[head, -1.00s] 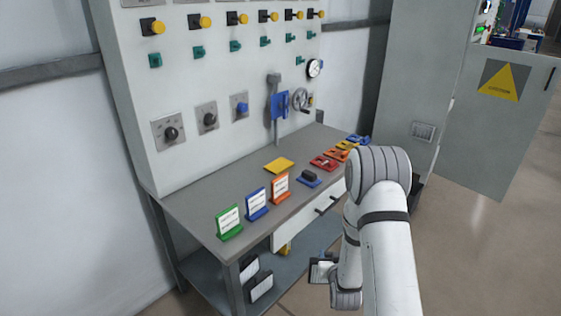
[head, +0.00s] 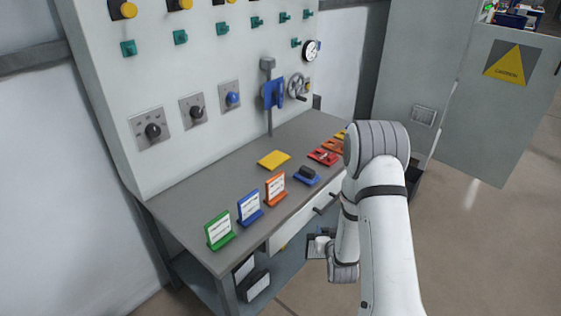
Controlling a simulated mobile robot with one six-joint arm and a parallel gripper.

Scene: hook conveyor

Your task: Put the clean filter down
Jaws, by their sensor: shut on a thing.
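My gripper (head: 320,243) is low in front of the bench, at the lower middle of the head view, left of my forearm. It is shut on a small dark-edged thing, taken as the clean filter (head: 316,248). The filter is small in view, and its far side and the finger contact are not clear. It is held below the worktop's front edge, in front of the lower shelf (head: 285,264). I cannot tell whether it touches the shelf. Two dark box-shaped pieces with pale faces (head: 257,284) stand at the shelf's left end.
The grey worktop (head: 190,215) carries green (head: 219,230), blue (head: 249,207) and orange (head: 275,189) sign stands, a yellow plate (head: 273,159), a blue-based block (head: 306,175) and red pieces (head: 323,157). A drawer (head: 300,225) is under its edge. Floor is clear at right.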

